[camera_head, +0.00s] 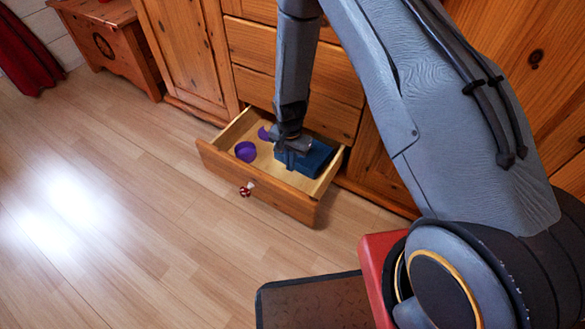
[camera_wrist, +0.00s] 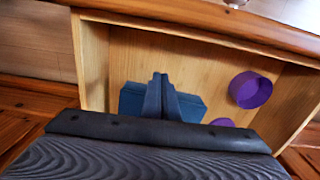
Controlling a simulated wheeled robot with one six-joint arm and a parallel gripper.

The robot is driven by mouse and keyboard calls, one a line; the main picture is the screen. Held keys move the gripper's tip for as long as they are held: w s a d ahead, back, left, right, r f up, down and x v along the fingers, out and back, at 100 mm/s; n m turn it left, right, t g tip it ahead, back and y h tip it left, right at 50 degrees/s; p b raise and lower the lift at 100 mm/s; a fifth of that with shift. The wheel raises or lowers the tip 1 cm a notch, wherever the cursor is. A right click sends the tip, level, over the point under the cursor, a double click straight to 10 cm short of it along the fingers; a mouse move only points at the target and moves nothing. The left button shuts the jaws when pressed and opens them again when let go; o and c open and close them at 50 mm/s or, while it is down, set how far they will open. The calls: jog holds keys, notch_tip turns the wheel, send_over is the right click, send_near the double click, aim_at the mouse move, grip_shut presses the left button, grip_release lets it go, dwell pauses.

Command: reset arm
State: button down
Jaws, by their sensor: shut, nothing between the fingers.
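My gripper (camera_head: 291,156) is low over the right part of an open wooden drawer (camera_head: 258,196), at or just above a dark blue thing (camera_head: 314,159) that lies in it. In the wrist view my gripper's fingers (camera_wrist: 159,82) are together with nothing between them, and parts of the blue thing (camera_wrist: 132,98) show on both sides of them. I cannot tell whether the fingers touch it. My arm reaches down from the upper right of the head view.
A purple round container (camera_head: 245,151) and a second purple thing (camera_head: 264,133) lie in the drawer's left part. The drawer front has a red and white knob (camera_head: 247,188). A wooden cabinet (camera_head: 185,45) stands behind, a wooden chest (camera_head: 112,45) at upper left. The floor at left is clear.

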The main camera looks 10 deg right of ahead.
jog(key=s+a+r+n, duration=0.2)
jog(key=s+a+r, duration=0.1)
jog(key=r, duration=0.5)
jog(key=s+a+r+n, duration=0.2)
jog(key=s+a+r, duration=0.1)
jog(key=r, duration=0.5)
jog(key=s+a+r+n, duration=0.3)
jog(key=s+r, duration=0.1)
jog(key=r, duration=0.4)
jog(key=s+r+n, duration=0.4)
jog(key=s+r, duration=0.3)
jog(key=s, duration=0.3)
jog(key=s+r+n, duration=0.3)
jog(key=s+r, duration=0.3)
jog(key=s, duration=0.3)
jog(key=d+r+m+p, duration=0.3)
jog(key=d+r+p, duration=0.7)
jog(key=r+p, duration=0.3)
jog(key=d+r+m+p, duration=0.3)
jog(key=d+r+p, duration=0.7)
jog(key=r+p, duration=0.4)
jog(key=p, duration=0.3)
jog(key=shift+d+r+m, duration=0.15)
jog(key=shift+d+m, duration=0.15)
jog(key=shift+d, duration=0.05)
